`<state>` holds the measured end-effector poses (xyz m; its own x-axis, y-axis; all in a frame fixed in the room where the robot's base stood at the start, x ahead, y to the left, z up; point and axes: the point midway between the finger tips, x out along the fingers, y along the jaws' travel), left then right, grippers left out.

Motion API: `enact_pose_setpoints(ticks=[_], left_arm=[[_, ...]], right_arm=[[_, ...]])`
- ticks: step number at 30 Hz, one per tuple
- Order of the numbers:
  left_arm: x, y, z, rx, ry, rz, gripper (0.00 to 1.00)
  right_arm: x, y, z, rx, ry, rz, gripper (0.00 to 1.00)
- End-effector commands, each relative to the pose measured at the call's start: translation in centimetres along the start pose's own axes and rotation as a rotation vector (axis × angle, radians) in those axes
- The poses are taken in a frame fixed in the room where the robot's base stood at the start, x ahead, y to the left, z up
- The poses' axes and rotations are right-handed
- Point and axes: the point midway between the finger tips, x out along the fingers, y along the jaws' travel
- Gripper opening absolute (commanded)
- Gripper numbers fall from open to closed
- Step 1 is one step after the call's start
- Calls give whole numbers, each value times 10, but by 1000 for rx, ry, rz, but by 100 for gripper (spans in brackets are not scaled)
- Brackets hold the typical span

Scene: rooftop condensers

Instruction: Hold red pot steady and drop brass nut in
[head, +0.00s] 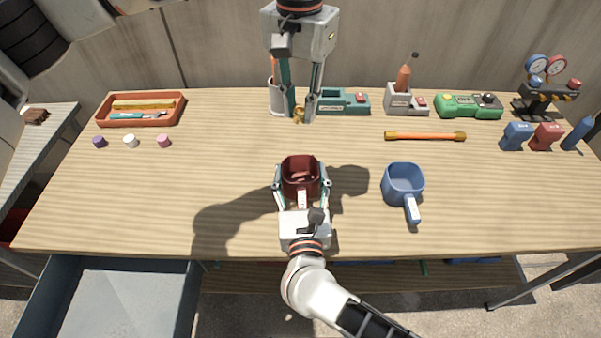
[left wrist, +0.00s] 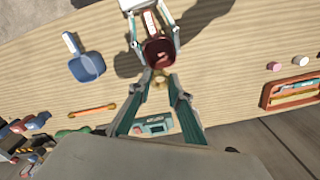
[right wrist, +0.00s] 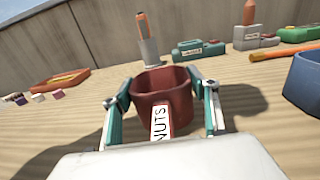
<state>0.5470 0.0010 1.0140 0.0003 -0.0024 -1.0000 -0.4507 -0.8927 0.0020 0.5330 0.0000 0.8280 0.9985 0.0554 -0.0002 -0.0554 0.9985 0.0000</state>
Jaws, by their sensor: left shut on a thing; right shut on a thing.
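The red pot (head: 300,169) stands at the middle front of the table, its handle toward me. Its label reads NUTS in the right wrist view (right wrist: 165,93). My right gripper (head: 301,184) is shut on the pot, one finger along each side. My left gripper (head: 298,117) points down beyond the pot, shut on the small brass nut (head: 298,116). The nut also shows between the fingertips in the left wrist view (left wrist: 159,80), close to the pot's rim in the picture. It appears outside the pot's opening. The pot's inside is dark, so its contents are unclear.
A blue pot (head: 403,183) stands right of the red one. An orange rod (head: 425,136), teal device (head: 345,102) and holder with an orange item (head: 275,100) lie farther back. An orange tray (head: 141,122) and small caps (head: 130,141) are left. The table's left front is clear.

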Motion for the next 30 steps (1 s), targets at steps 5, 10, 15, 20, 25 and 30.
enact_pose_setpoints(ticks=[5,10,15,20,25,30], left_arm=[[0,0,0,0,0,0,0],[0,0,0,0,0,0,0],[0,0,0,0,0,0,0],[0,0,0,0,0,0,0],[0,0,0,0,0,0,0],[0,0,0,0,0,0,0]], right_arm=[[0,0,-3,-1,0,0,37],[0,0,-7,-1,1,0,37],[0,0,-8,0,1,0,37],[0,0,-9,0,2,0,75],[0,0,-8,0,1,0,79],[0,0,-8,0,1,0,79]])
